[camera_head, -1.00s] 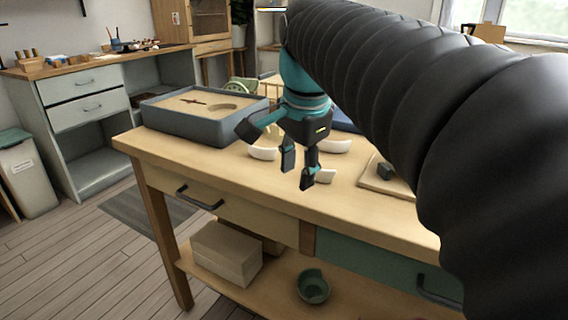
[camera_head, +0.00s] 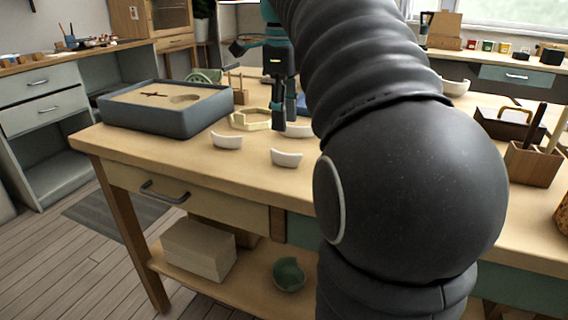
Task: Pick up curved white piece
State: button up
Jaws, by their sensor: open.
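Several curved white pieces lie on the wooden workbench (camera_head: 140,147). One curved white piece (camera_head: 227,142) lies at the left, near the grey tray. A second curved white piece (camera_head: 286,158) lies nearer the front edge. A third curved white piece (camera_head: 298,131) lies farther back, partly hidden by my arm. My gripper (camera_head: 278,112) points down above the bench, just behind and above the third piece. It is open, with nothing seen between its fingers. My arm hides much of the bench to the right.
A grey sand tray (camera_head: 170,127) stands at the bench's back left. A pale angular frame (camera_head: 250,120) lies beside my gripper. At the right are a wooden holder (camera_head: 532,163) with sticks and a dark toolbox (camera_head: 508,124). The front left of the bench is clear.

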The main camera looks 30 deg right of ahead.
aim_at(284, 153)
notch_tip(284, 153, down, 3)
jog(key=shift+r, duration=0.15)
jog(key=shift+s+a+f+b, duration=0.15)
jog(key=shift+f+b, duration=0.3)
jog(key=shift+f, duration=0.9)
jog(key=shift+s+a+f+b, duration=0.15)
jog(key=shift+f+b, duration=0.3)
jog(key=shift+f, duration=0.85)
jog(key=shift+d, duration=0.1)
grip_shut()
